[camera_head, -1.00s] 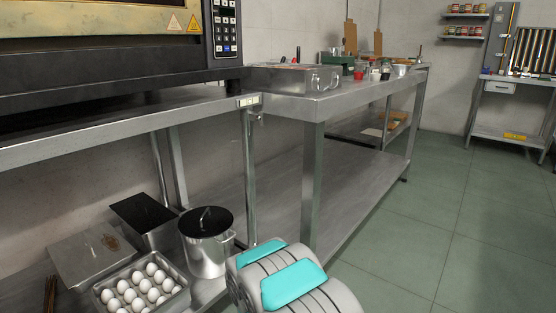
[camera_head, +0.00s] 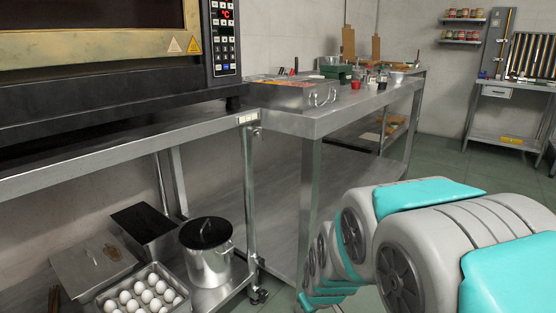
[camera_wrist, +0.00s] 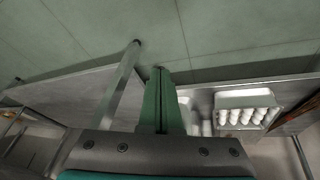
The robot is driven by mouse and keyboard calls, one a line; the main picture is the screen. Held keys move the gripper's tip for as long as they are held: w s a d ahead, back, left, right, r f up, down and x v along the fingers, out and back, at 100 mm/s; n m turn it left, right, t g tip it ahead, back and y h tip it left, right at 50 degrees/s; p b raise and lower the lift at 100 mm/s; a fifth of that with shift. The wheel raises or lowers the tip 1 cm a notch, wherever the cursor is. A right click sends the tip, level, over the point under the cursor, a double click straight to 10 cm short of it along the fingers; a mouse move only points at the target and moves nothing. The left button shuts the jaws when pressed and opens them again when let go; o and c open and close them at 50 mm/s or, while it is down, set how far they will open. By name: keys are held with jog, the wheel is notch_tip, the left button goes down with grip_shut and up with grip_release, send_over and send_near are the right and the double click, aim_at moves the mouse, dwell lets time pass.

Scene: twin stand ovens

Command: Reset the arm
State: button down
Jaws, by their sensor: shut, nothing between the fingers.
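My arm (camera_head: 440,235), grey with teal pads, fills the lower right of the head view. My gripper is not visible there. In the wrist view my gripper (camera_wrist: 160,72) shows as two long green fingers shut against each other, with nothing between them. The fingers overlap the view of a metal table leg and lower shelf edge. I cannot tell how far they are from these.
An egg tray (camera_head: 143,292), a lidded pot (camera_head: 207,252) and metal boxes stand on the lower shelf under the oven (camera_head: 110,60). The egg tray also shows in the wrist view (camera_wrist: 247,96). A steel worktable (camera_head: 310,121) stands centrally. Green floor (camera_head: 455,155) is clear behind the arm.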

jog(key=s+d+r+m+g+p, duration=0.1)
jog(key=s+d+r+m+g, duration=0.1)
jog(key=s, duration=0.7)
jog(key=s+d+r+m+g, duration=0.1)
jog(key=s+r, duration=0.4)
jog(key=s, duration=0.5)
jog(key=s+d+r+m+g+p, duration=0.1)
jog(key=s+d+r+m+g, duration=0.1)
jog(key=s, duration=0.7)
jog(key=shift+s+d+r+m+g+h+p, duration=0.35)
jog(key=shift+d+r+g, duration=0.45)
jog(key=shift+d, duration=0.3)
